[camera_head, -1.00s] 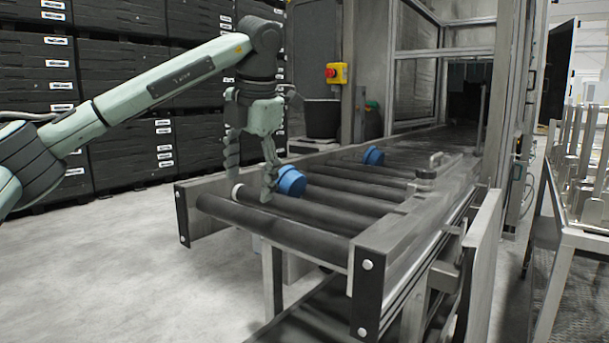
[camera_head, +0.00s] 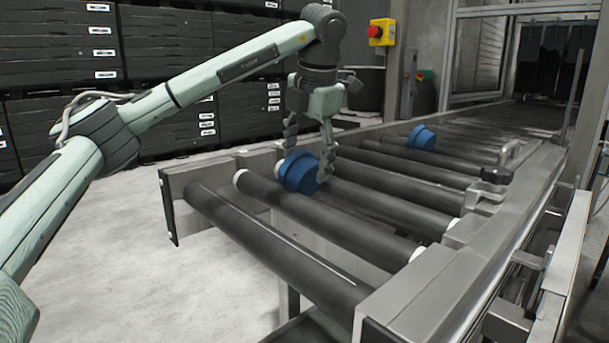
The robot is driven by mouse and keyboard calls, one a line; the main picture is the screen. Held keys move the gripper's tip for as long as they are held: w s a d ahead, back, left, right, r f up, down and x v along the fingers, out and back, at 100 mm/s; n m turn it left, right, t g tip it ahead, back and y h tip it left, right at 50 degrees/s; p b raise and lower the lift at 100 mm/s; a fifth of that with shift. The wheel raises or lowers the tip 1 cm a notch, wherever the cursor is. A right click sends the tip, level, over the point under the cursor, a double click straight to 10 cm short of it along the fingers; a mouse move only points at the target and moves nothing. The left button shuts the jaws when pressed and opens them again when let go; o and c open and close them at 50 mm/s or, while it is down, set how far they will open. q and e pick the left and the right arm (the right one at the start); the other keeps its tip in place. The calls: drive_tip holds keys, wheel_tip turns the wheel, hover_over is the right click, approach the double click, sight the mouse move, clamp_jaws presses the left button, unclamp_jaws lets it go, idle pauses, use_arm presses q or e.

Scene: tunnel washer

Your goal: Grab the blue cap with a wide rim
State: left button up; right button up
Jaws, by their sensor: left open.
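A blue cap (camera_head: 299,173) with a wider rim lies tilted on the rollers near the front end of the conveyor. My left gripper (camera_head: 308,168) is open, pointing down, with its fingers around this cap, one at its left and one at its right. I cannot tell whether the fingers touch it. A second blue cap (camera_head: 421,138) lies farther back on the rollers, apart from the gripper. My right gripper is not in view.
The roller conveyor (camera_head: 375,305) runs back into a metal machine frame. Metal clamps (camera_head: 497,174) sit on its right rail. A yellow box with a red button (camera_head: 381,32) is behind. Black crates (camera_head: 170,50) stack at the back left. The floor (camera_head: 110,240) at left is clear.

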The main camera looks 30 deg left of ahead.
sight(309, 158)
use_arm(q)
drive_tip(key=x, duration=0.3)
drive_tip(key=shift+w+f, duration=0.2)
drive_tip(key=shift+w, duration=0.05)
drive_tip(key=shift+f, duration=0.1)
drive_tip(key=c, duration=1.4)
drive_tip(key=shift+w, duration=0.1)
drive_tip(key=shift+c, duration=0.4)
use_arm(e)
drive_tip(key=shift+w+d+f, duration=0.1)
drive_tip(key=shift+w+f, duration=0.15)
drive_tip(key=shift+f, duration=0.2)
use_arm(q)
drive_tip(key=shift+r, duration=0.2)
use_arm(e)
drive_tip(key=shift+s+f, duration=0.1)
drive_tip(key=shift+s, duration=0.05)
